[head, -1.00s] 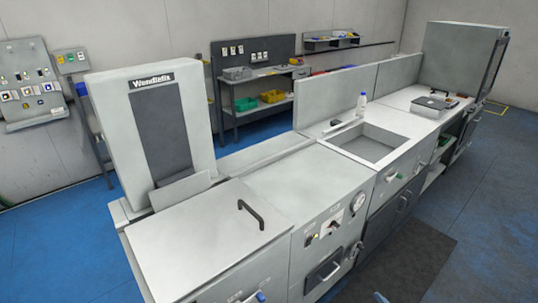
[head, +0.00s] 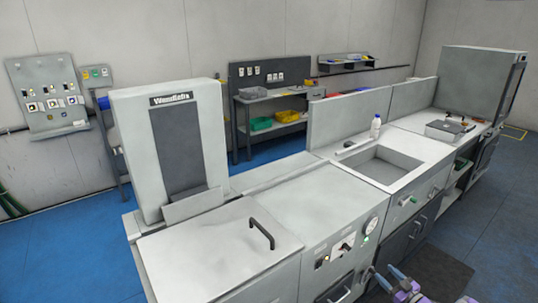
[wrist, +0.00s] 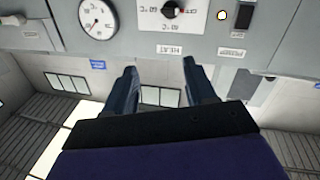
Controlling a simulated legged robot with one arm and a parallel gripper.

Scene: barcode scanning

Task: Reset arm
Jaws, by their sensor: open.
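My gripper (wrist: 159,72) shows in the wrist view with its two dark blue fingers apart and nothing between them. The picture there is upside down, and the fingers point toward a grey machine front. That front carries a round gauge (wrist: 97,18) and a black knob (wrist: 172,9); a small lit yellow lamp (wrist: 221,15) is to their right. In the head view, purple and grey parts of my arm show at the bottom right edge, in front of the counter.
A tall grey unit (head: 170,150) stands at left. A shelf with green and yellow bins (head: 288,116) is behind. Blue floor (head: 60,240) is open at left.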

